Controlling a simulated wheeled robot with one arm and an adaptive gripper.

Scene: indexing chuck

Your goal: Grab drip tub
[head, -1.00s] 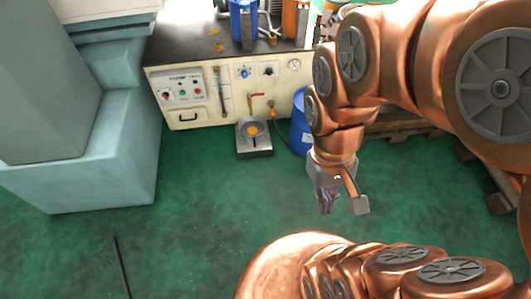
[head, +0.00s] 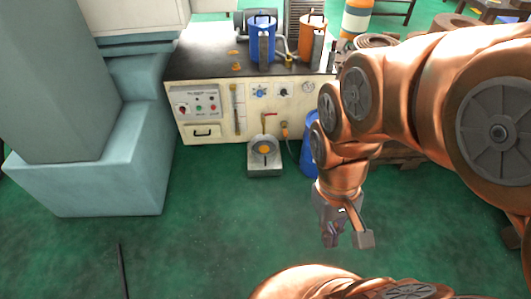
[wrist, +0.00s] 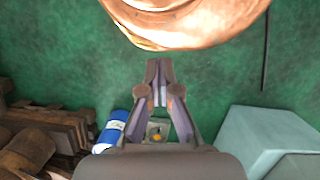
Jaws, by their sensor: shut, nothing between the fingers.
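The drip tub (head: 265,168) is a small grey square tray with a round pan and an orange piece in its middle. It sits on the green floor against the front of the machine cabinet, below a red-handled tap. My gripper (head: 331,241) hangs in the air in front of the tub and to its right in the head view, pointing down. In the wrist view the gripper (wrist: 159,64) is shut and empty, its fingertips together. The tub (wrist: 154,139) shows small between and beyond the fingers there, partly hidden by them.
The cream cabinet (head: 206,130) stands behind the tub. A blue drum (head: 311,150) is close at the tub's right, partly behind my arm. A pale teal machine base (head: 95,185) fills the left. The green floor (head: 215,220) before the tub is clear.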

